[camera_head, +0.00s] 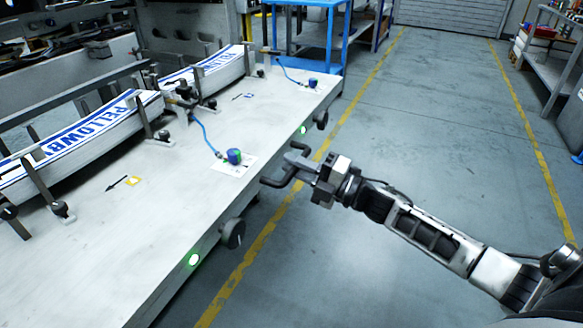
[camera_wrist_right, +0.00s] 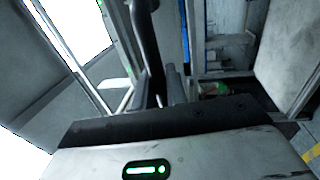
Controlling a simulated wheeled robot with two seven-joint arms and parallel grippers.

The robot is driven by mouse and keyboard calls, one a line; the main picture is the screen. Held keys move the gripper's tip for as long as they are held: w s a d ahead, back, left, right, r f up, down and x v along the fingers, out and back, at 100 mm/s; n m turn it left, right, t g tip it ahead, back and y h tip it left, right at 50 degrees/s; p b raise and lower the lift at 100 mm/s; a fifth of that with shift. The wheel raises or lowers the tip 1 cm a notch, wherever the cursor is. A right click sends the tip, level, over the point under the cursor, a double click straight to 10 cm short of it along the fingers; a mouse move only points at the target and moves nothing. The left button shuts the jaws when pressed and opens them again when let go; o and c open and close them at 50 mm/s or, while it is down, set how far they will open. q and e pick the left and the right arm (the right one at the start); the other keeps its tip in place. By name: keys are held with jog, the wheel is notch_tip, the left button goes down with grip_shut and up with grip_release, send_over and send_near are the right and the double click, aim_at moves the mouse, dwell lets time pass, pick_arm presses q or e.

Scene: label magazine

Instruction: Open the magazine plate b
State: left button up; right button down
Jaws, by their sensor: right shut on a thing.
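A long pale metal magazine plate (camera_head: 150,215) runs from the lower left towards the back, with two label stacks lying along it. I cannot read which part is marked b. A dark bent handle (camera_head: 273,183) sticks out from the plate's front edge. My right gripper (camera_head: 293,164) is at this handle, its jaws shut on it. In the right wrist view the dark handle bar (camera_wrist_right: 147,45) rises between the gripper fingers (camera_wrist_right: 163,88). The fingers partly hide the grip. My left gripper is not in view.
Blue-and-white label stacks (camera_head: 80,140) stand between upright posts. A black knob (camera_head: 233,233) and a green light (camera_head: 194,260) are on the front edge. A blue table frame (camera_head: 329,45) stands behind. The grey floor (camera_head: 440,130) to the right is clear.

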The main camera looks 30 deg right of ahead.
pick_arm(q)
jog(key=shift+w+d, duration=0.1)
pick_arm(e)
jog(key=c, duration=1.5)
grip_release()
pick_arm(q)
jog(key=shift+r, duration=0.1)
pick_arm(e)
jog(key=shift+o, duration=0.2)
